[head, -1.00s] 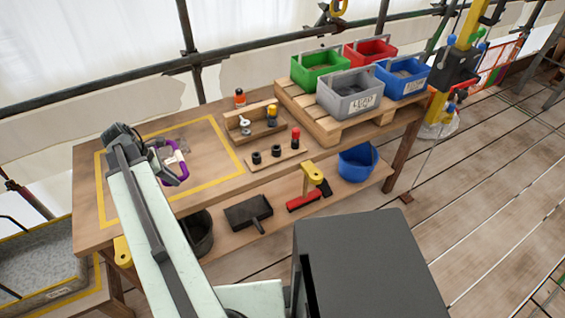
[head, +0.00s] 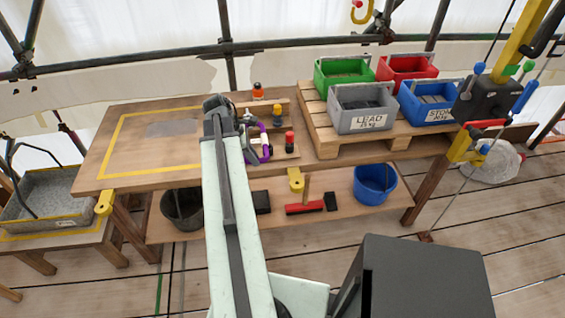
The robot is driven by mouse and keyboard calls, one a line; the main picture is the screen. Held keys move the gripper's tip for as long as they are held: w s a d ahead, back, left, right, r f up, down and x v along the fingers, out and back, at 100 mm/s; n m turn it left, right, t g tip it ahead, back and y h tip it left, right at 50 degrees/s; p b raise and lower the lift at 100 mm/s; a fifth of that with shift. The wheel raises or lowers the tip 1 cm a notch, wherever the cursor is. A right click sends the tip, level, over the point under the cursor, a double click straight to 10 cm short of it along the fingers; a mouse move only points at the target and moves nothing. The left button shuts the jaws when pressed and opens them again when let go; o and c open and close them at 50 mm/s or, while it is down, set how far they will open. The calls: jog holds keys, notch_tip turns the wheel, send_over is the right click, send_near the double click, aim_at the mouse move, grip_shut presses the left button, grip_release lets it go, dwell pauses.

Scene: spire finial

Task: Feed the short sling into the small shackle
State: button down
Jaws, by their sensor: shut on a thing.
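My gripper (head: 246,143) is at the end of my arm over the right part of the workbench. It is shut on a purple sling (head: 265,142), a small loop with a white part, which hangs at the jaws' right side. Behind it a small silver piece (head: 249,115) stands on the wooden rack, partly covered by my gripper; it may be the small shackle, but it is too small to tell. I cannot tell whether the sling touches it.
A red-topped peg (head: 289,141), a yellow-topped piece (head: 277,113) and an orange bottle (head: 258,91) stand close by. A pallet (head: 400,145) with grey (head: 361,120), green, red and blue bins is at the right.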

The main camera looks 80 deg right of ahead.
jog(key=shift+w+a, duration=0.4)
jog(key=shift+a, duration=0.05)
jog(key=shift+w+d+f+b, duration=0.75)
jog(key=shift+d+f+b, duration=0.05)
jog(key=shift+d, duration=1.05)
jog(key=shift+w+d+f+b, duration=0.8)
jog(key=shift+d, duration=1)
jog(key=shift+w+d+f+b, duration=0.75)
jog(key=shift+d+f+b, duration=0.05)
jog(key=shift+d, duration=1.05)
jog(key=c, duration=1.2)
grip_release()
